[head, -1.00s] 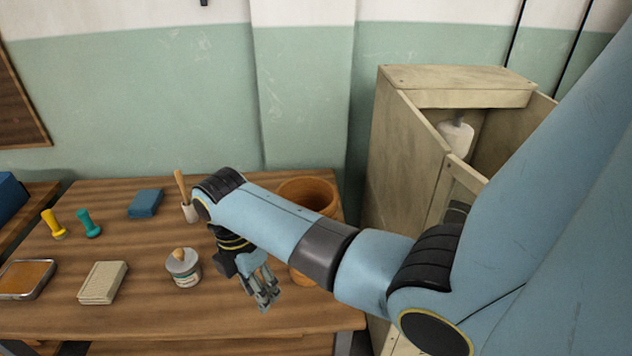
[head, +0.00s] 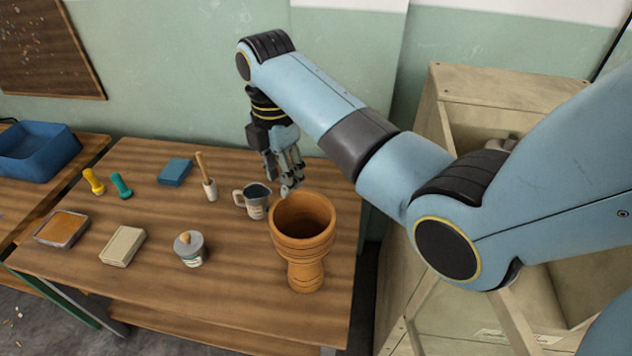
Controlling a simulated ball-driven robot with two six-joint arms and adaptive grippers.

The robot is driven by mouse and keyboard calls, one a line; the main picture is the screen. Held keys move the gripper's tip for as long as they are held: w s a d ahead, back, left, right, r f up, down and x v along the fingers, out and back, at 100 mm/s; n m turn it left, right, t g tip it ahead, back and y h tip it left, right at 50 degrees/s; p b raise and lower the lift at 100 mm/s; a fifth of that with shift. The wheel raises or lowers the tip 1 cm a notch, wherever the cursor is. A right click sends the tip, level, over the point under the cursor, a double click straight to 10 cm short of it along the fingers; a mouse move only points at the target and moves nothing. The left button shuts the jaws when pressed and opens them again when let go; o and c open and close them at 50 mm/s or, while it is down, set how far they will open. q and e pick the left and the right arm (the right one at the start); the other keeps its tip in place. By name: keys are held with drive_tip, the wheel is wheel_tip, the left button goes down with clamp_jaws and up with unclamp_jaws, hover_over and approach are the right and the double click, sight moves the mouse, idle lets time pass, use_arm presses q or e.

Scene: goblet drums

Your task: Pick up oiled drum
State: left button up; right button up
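A wooden goblet drum (head: 304,232) stands upright on the right part of the workbench, its wide open mouth up and its narrower foot on the top. I cannot tell from its look whether it is oiled. My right gripper (head: 290,185) hangs above and behind the drum's rim, fingers pointing down. It holds nothing that I can see; how far its fingers are spread is unclear. My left gripper is not in view.
On the workbench (head: 150,275) are a measuring jug (head: 256,205), a lidded tin (head: 189,250), a brush (head: 208,185), a blue block (head: 174,172), a pale block (head: 122,246) and a shallow tray (head: 62,229). A blue bin (head: 38,152) stands left. A wooden cabinet (head: 478,90) is right.

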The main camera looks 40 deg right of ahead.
sight(282, 199)
drive_tip(key=f, duration=0.4)
drive_tip(key=shift+a, duration=0.2)
drive_tip(key=f, duration=0.3)
drive_tip(key=shift+w+d+f, duration=0.1)
drive_tip(key=shift+w+f, duration=0.15)
drive_tip(key=shift+f, duration=0.35)
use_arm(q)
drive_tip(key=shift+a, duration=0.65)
use_arm(e)
drive_tip(key=shift+f, duration=0.1)
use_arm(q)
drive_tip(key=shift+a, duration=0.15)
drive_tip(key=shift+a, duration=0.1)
use_arm(e)
clamp_jaws()
